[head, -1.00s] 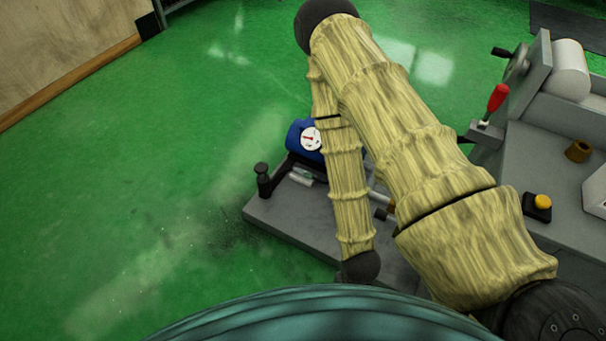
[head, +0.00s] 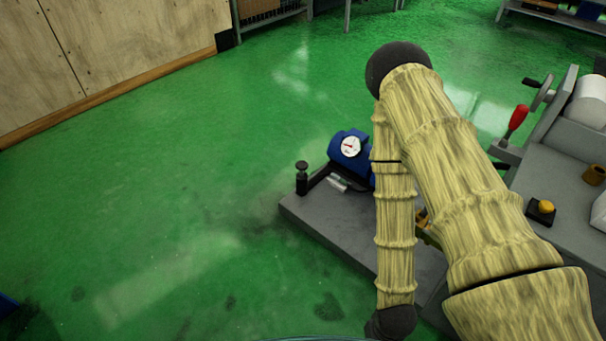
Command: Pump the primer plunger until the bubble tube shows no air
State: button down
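A black knobbed plunger (head: 302,178) stands upright at the left corner of the grey base plate (head: 318,219). It looks like the primer plunger; nothing touches it. A small pale, clear-looking tube (head: 337,184) lies just right of it, likely the bubble tube. It is too small to tell whether it holds air. A blue pump body (head: 341,157) with a white round gauge (head: 350,147) sits behind the tube, its right side hidden by my arm. My arm, in a yellowish sleeve, crosses right of the plunger. My gripper is not in view.
Green floor is clear left of the plate. A wooden wall panel (head: 110,55) stands at the upper left.

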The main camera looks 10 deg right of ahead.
aim_at(301, 165)
jog(key=u, duration=0.3)
jog(key=i, duration=1.1)
jog(key=z, duration=0.2)
